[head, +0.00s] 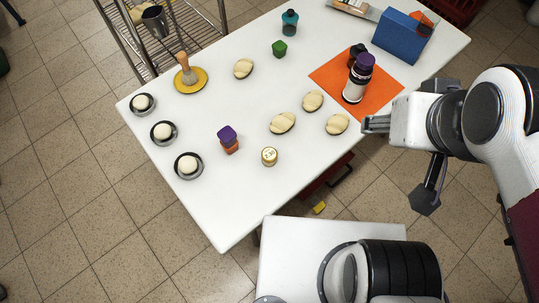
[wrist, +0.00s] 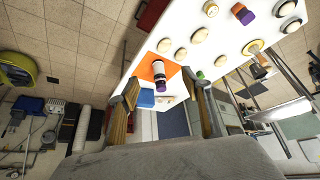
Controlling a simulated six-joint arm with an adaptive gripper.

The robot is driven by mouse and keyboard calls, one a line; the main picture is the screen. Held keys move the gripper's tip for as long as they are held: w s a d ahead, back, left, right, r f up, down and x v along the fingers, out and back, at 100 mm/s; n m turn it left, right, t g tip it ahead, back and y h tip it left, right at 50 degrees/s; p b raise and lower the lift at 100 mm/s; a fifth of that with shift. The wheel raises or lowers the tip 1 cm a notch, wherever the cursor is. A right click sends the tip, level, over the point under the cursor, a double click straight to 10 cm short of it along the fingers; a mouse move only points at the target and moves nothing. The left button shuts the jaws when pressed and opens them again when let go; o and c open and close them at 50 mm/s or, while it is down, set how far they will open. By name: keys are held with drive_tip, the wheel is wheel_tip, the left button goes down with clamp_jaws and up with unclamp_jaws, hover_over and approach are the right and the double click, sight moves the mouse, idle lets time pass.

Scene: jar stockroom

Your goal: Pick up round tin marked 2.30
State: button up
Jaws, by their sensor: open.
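The round tin marked 2.30 (head: 269,156) is small, with a pale lid and a gold-coloured side. It stands upright near the front edge of the white table in the head view. It also shows at the top edge of the wrist view (wrist: 210,9).
A purple-lidded orange jar (head: 229,141) stands left of the tin. Bread rolls (head: 282,123) lie behind and right of it. A white bottle with a purple cap (head: 357,84) stands on an orange mat (head: 327,75). Dark dishes with white balls (head: 188,166) line the left edge.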

drive_tip(key=shift+a, duration=0.15)
drive_tip(key=n+g+y, duration=0.1)
drive_tip(key=n+g, duration=0.5)
drive_tip(key=n, duration=1.4)
hover_over(272, 154)
drive_tip(key=d, duration=0.1)
drive_tip(key=shift+w+f, duration=0.1)
drive_tip(key=shift+f, duration=13)
drive_tip(key=shift+f, duration=0.15)
drive_tip(key=shift+a+f, duration=0.2)
drive_tip(key=shift+f, duration=0.95)
